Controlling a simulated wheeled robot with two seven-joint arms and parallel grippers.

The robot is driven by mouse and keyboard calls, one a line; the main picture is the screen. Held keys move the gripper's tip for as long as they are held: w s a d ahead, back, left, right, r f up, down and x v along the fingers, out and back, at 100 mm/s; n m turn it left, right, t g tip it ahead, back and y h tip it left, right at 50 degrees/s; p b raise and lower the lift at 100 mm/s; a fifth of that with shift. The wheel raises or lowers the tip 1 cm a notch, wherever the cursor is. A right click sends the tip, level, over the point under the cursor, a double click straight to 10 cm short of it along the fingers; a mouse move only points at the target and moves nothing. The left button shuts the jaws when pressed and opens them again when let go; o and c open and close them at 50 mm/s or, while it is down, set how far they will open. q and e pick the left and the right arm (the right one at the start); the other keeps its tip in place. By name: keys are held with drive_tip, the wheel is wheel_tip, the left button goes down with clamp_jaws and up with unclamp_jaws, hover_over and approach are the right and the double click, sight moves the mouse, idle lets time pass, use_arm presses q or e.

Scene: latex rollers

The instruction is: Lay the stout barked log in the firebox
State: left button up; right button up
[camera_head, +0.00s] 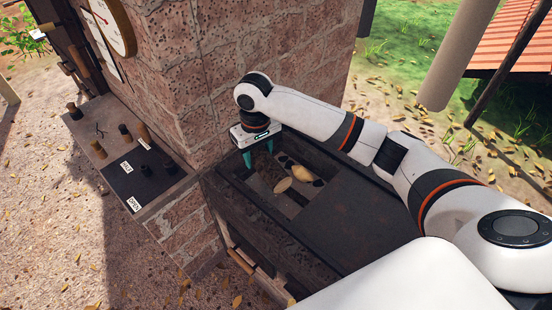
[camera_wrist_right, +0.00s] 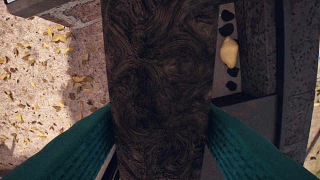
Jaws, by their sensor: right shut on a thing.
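The stout barked log (camera_wrist_right: 160,85) is dark brown with swirling grain. It fills the middle of the right wrist view, between the two teal fingers of my right gripper (camera_wrist_right: 160,140). The log is hard to make out there against the dark inside. Whether it touches the floor of the firebox cannot be told. My left gripper is not in view.
Pale wood pieces (camera_head: 302,173) and black lumps lie inside the firebox, right of the gripper. A brick wall (camera_head: 210,80) stands close behind. A dark flat top (camera_head: 350,215) lies to the right. A side shelf (camera_head: 108,135) with pegs and labels is at the left.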

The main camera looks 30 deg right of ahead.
sight(262, 149)
use_arm(q)
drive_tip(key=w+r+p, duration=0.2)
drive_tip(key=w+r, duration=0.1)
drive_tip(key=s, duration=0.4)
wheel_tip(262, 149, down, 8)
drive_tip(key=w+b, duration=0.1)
drive_tip(key=b, duration=0.6)
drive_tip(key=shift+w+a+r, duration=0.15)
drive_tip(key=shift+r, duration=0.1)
use_arm(e)
drive_tip(key=w+d+f+n, duration=0.1)
drive_tip(key=w+d+f, duration=0.1)
drive_tip(key=f, duration=0.8)
drive_tip(key=w+d+f+n, duration=0.1)
drive_tip(key=d+f, duration=0.4)
drive_tip(key=f, duration=0.4)
drive_tip(key=shift+w+f+n, duration=0.3)
drive_tip(key=shift+w+f, duration=0.1)
drive_tip(key=shift+d, duration=0.1)
drive_tip(key=o, duration=1.2)
drive_tip(key=shift+s, duration=0.1)
